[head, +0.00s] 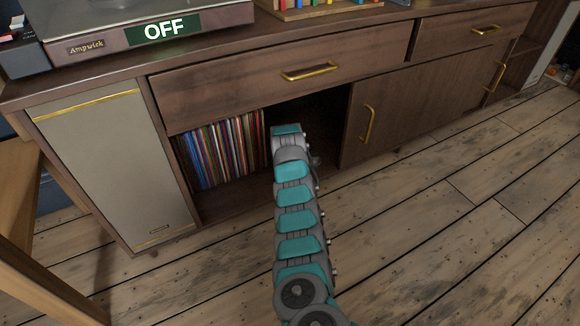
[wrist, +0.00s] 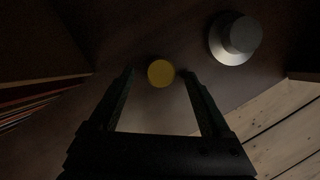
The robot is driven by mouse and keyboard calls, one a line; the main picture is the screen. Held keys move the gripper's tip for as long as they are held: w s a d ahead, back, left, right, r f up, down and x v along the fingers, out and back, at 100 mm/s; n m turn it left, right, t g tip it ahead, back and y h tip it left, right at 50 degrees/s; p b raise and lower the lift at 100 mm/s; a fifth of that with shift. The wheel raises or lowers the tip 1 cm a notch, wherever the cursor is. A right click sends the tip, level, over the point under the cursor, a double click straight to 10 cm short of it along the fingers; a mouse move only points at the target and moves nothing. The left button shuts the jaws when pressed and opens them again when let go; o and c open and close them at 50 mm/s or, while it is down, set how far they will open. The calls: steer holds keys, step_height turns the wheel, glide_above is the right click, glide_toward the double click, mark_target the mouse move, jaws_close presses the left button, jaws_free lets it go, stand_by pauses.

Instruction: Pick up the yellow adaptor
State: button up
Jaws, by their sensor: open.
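The yellow adaptor (wrist: 161,73) shows in the wrist view as a small round yellow disc on the dark cabinet floor. My gripper (wrist: 157,72) is open, with one dark finger on each side of the disc. I cannot tell how far above the disc the fingertips are. In the head view my arm reaches into the open cabinet compartment, and the arm and cabinet hide the adaptor and the fingertips.
A grey knob-like object (wrist: 235,38) stands to the right of the adaptor. A row of records (head: 222,148) fills the compartment's left side. A drawer (head: 285,75) overhangs the opening, and a closed door (head: 405,110) bounds its right. Wooden floor (head: 440,215) lies clear in front.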

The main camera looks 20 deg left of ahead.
jaws_close()
stand_by(0.5)
steer(key=shift+r, duration=0.15)
